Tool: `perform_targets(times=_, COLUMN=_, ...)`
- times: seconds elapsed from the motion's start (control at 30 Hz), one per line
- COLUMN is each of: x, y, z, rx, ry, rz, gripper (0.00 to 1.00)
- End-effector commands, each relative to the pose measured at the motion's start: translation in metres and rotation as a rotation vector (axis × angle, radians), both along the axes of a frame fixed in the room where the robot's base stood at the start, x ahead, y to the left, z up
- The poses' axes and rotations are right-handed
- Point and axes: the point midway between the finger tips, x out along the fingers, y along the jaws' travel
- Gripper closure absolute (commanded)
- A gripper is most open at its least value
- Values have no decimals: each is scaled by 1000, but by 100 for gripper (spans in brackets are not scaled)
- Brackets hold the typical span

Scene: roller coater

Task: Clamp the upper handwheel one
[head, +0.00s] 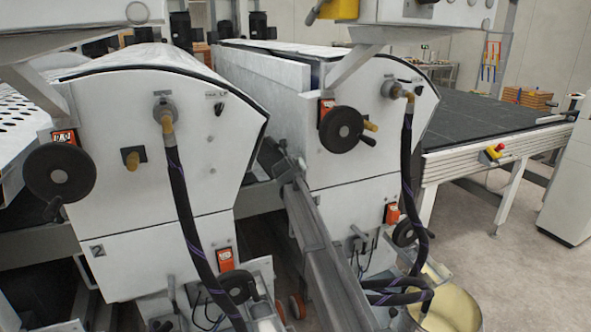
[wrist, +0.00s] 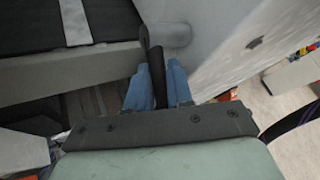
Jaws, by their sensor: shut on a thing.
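My gripper (wrist: 156,90) has blue fingers closed on either side of a black lever (wrist: 156,65) in the wrist view. The lever's upper end meets a grey round hub (wrist: 174,36) on the side of a pale machine panel (wrist: 232,45). The lever's lower end is hidden between the fingers and the gripper body. In the head view, one dark upper handwheel (head: 60,173) is on the left machine and another (head: 341,130) is on the right machine. I cannot make out the gripped lever or the fingers in the head view.
Black hoses hang in front of the left machine (head: 105,200) and the right machine (head: 350,172). Lower handwheels (head: 237,285) and (head: 404,232) stick out below. A dark conveyor (head: 480,115) stands at the right. The floor (head: 480,275) is open at the lower right.

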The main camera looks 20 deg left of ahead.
Motion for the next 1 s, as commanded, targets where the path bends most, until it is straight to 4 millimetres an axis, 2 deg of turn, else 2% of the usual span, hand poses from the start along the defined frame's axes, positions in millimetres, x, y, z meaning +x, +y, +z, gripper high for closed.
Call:
perform_targets(times=0.63, x=-2, y=0, z=1, rx=-27, ry=30, rz=-1, gripper=100)
perform_targets(times=0.67, x=-2, y=0, z=1, rx=-27, ry=30, rz=-1, gripper=77)
perform_targets(times=0.7, x=-2, y=0, z=1, rx=-27, ry=30, rz=-1, gripper=73)
perform_targets(times=1.0, x=-1, y=0, z=1, rx=-24, ry=24, rz=-2, gripper=73)
